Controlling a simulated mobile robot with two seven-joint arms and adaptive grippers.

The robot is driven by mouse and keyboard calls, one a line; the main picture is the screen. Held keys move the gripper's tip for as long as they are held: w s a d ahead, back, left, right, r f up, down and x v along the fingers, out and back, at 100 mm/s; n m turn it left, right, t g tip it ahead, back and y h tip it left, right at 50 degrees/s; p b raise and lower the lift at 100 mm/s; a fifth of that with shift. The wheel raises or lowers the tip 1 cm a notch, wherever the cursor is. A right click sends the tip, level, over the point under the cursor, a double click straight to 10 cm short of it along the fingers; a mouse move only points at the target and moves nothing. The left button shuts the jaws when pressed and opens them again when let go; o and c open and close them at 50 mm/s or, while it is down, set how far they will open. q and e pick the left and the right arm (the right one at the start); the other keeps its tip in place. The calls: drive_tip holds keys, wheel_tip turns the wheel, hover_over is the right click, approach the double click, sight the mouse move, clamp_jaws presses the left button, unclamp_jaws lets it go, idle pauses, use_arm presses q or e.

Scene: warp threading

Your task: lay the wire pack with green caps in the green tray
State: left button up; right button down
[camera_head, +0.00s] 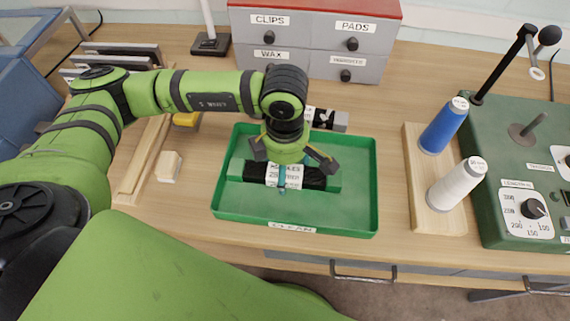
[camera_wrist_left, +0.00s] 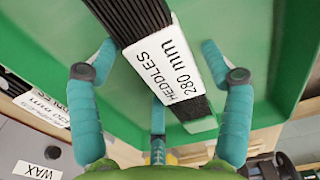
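The wire pack with green caps (camera_head: 316,180) is a bundle of dark wires with a white label reading HEDDLES 280 mm. It lies lengthwise inside the green tray (camera_head: 345,216). Its left cap (camera_head: 235,170) and right cap (camera_head: 333,181) show in the head view. My left gripper (camera_head: 288,180) is over the middle of the pack, pointing down, and hides part of it. In the left wrist view its blue fingers (camera_wrist_left: 162,95) are spread, with gaps between the side fingers and the pack (camera_wrist_left: 165,60). My right gripper is not in view.
Behind the tray lies another labelled pack with a grey cap (camera_head: 340,121), near the grey drawer cabinet (camera_head: 310,40). Right of the tray is a wooden board (camera_head: 415,165) with a blue spool (camera_head: 444,128) and a white spool (camera_head: 456,184). A green machine (camera_head: 500,130) stands beyond.

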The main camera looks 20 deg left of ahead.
use_arm(q)
drive_tip(key=shift+r, duration=0.1)
drive_tip(key=shift+r, duration=0.2)
wheel_tip(320, 180, up, 12)
drive_tip(key=b, duration=0.2)
drive_tip(key=shift+f, duration=0.15)
idle(0.3)
